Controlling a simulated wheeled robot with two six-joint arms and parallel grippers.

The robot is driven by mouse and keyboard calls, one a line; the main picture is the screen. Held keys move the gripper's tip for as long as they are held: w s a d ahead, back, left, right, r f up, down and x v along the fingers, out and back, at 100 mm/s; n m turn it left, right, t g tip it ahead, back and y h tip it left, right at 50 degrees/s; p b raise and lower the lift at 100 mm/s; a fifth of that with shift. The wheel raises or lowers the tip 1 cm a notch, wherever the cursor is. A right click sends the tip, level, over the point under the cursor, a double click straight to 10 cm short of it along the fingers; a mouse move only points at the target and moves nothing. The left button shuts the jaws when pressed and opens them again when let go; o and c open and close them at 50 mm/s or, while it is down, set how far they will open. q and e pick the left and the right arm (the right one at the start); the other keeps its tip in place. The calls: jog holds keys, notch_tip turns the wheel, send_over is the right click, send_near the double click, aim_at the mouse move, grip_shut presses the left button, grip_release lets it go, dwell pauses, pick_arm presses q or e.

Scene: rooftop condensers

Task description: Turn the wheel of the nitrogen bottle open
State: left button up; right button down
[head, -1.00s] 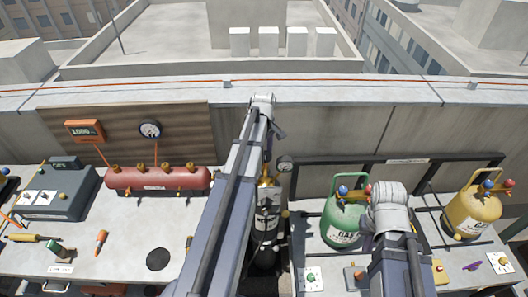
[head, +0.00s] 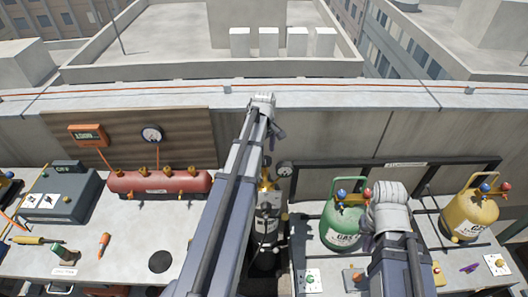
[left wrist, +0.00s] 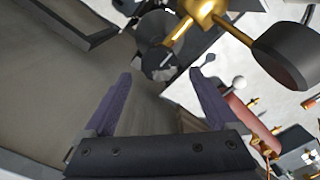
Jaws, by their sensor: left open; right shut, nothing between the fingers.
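The nitrogen bottle (head: 267,222) appears to be the dark and grey cylinder standing in the gap between the two benches. Its brass valve is partly hidden behind my left arm. In the left wrist view the brass fitting (left wrist: 201,10) is at the top, with a black round part (left wrist: 285,52) on its right stem. A dark disc shows just beyond the fingertips; I cannot tell which part is the wheel.
A red tank (head: 158,185) and a grey box (head: 62,198) are on the left bench. A green gas bottle (head: 343,232) and a yellow one (head: 468,218) stand on the right bench. A gauge (head: 285,168) sits beside the nitrogen valve. A concrete wall rises behind.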

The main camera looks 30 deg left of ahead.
pick_arm(q)
jog(key=shift+r+p, duration=2.15)
jog(key=shift+r, duration=0.5)
pick_arm(e)
jog(key=shift+r, duration=2.65)
pick_arm(q)
jog(key=shift+r, duration=0.1)
pick_arm(e)
jog(key=shift+r, duration=0.1)
